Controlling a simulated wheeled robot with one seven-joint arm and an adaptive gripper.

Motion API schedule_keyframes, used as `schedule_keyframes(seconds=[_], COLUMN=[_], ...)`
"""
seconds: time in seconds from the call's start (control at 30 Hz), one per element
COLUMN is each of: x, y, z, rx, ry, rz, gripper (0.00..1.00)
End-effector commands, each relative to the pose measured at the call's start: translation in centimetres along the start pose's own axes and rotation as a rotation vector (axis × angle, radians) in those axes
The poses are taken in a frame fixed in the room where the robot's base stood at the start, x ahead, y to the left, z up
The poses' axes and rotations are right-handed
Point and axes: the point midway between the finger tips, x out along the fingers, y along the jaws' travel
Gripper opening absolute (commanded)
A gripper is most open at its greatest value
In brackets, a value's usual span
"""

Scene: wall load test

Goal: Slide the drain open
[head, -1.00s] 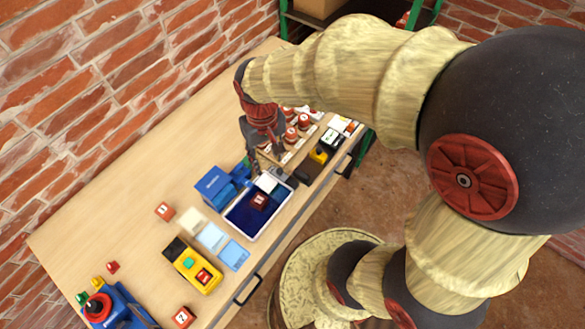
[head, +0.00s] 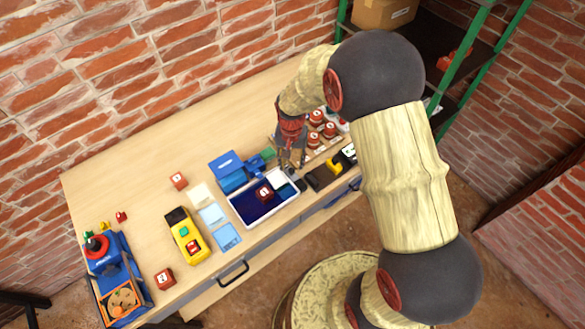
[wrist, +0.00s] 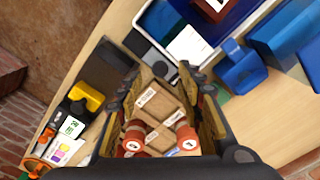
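A white-rimmed tray with a dark blue inside (head: 240,216) stands near the table's front edge. A red numbered block (head: 264,193) and a white card (head: 277,178) lie on or in it. In the wrist view a small grey piece (wrist: 152,52) sits at the tray's corner beside the white card; I cannot tell for sure that it is the drain slide. My gripper (head: 292,165) points down near the tray's far right corner. Its fingers (wrist: 164,74) are apart in the wrist view, with nothing seen held. Contact with the grey piece cannot be told.
Red numbered pieces and labelled wooden blocks (wrist: 158,103) stand right of the gripper. A black box with a yellow part (head: 325,175) is to the tray's right. Blue blocks (head: 230,170) stand behind left. A yellow device (head: 186,236) and pale cards lie left.

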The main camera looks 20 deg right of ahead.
Motion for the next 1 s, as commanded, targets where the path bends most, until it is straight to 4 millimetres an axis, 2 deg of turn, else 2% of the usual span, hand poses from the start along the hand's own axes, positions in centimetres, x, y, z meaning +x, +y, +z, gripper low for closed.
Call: schedule_keyframes(seconds=[0.1, 0.23, 0.6, 1.0], x=[1.8, 3.0, 3.5, 3.5], y=[0.0, 0.0, 0.0, 0.0], z=[0.0, 0.0, 0.0, 0.0], rx=[-0.001, -0.001, -0.001, -0.001], ry=[-0.001, -0.001, 0.001, 0.000], rz=[0.000, 0.001, 0.000, 0.000], gripper=[0.37, 0.37, 0.37, 0.15])
